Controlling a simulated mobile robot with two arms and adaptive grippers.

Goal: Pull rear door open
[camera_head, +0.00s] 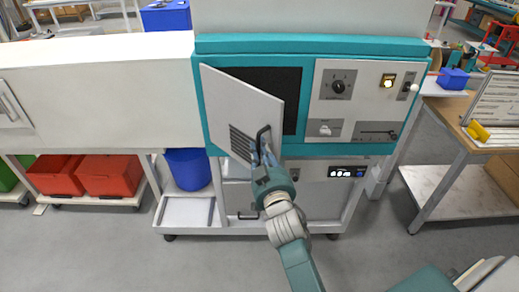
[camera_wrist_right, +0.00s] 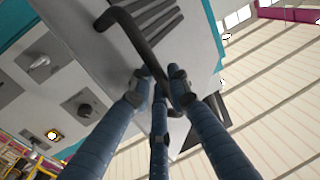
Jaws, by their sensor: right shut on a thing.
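The rear door (camera_head: 243,108) is a light grey panel with dark vent slots, hinged on its left side. It stands partly open from the teal-framed cabinet (camera_head: 310,46), with a dark opening (camera_head: 285,85) behind it. A black bar handle (camera_head: 264,138) sits near the door's lower right edge. My right gripper (camera_head: 264,156) is at this handle, its blue-grey fingers shut around it. In the right wrist view the fingers (camera_wrist_right: 160,92) close around one end of the black handle (camera_wrist_right: 140,45). My left gripper is not in view.
Right of the opening is a control panel (camera_head: 358,100) with a knob, switches and a lit button. Below are a wheeled cart (camera_head: 190,212), a blue bin (camera_head: 188,168) and red crates (camera_head: 105,174). A workbench (camera_head: 455,120) stands at right. Grey floor in front is clear.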

